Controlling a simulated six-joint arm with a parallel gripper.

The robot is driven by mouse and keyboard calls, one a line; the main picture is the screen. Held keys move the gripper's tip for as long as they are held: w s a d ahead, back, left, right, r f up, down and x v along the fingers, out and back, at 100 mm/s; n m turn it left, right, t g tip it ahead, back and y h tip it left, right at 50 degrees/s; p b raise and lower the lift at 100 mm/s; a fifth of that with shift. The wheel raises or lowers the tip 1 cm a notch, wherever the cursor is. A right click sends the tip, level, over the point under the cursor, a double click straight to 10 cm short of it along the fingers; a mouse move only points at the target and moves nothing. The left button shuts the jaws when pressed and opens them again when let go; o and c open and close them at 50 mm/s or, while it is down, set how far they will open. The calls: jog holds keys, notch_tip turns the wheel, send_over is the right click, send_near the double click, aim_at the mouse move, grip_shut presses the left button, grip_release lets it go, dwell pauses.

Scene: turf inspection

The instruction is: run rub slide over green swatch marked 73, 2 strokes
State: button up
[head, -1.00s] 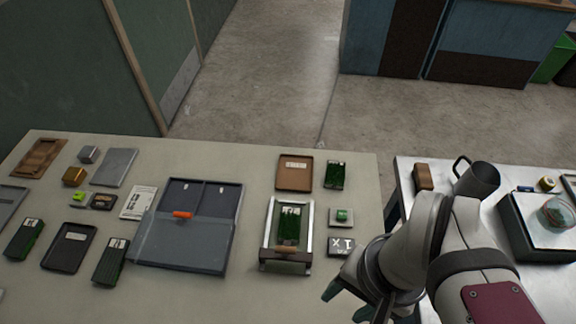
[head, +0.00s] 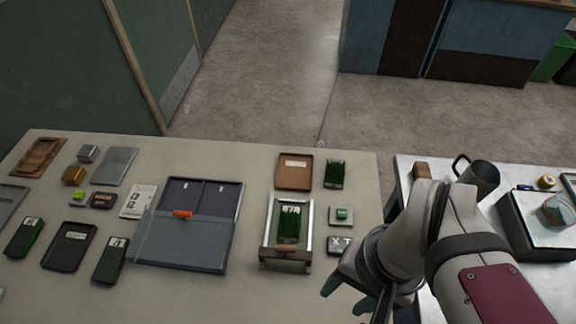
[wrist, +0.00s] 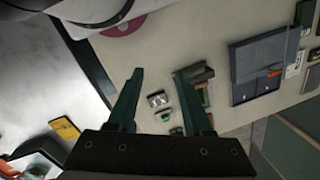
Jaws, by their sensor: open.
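A green turf swatch (head: 289,223) with a white label lies inside the metal-railed frame of the rub slide (head: 309,228). The slide's wooden handle (head: 286,247) sits across the near end of the frame. Other green swatches lie at the left (head: 24,238), left of centre (head: 110,260) and back right (head: 336,174). The label digits are too small to read. My gripper (head: 345,294) is open and empty, right of and nearer than the slide. The wrist view also shows my open gripper (wrist: 157,88), with the slide (wrist: 198,75) beyond its right finger.
A small block with a green button (head: 341,215) and a dark marked tile (head: 338,244) stand close right of the slide. A brown tray (head: 294,171) lies behind it. A grey hinged case (head: 185,245) is to its left. A gap separates this table from the metal one.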

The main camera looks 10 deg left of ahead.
jog(key=w+a+r+n+g, duration=0.1)
jog(key=w+a+r+n, duration=0.15)
jog(key=w+n, duration=0.55)
jog(key=n+h, duration=0.2)
jog(key=n, duration=1.2)
send_near(285, 246)
jog(key=shift+n+g, duration=0.3)
jog(key=shift+g, duration=0.1)
jog(key=f, duration=0.5)
jog(key=s+f, duration=0.1)
jog(key=f, duration=0.2)
jog(key=shift+d+f, duration=0.1)
jog(key=shift+d, duration=0.05)
grip_shut()
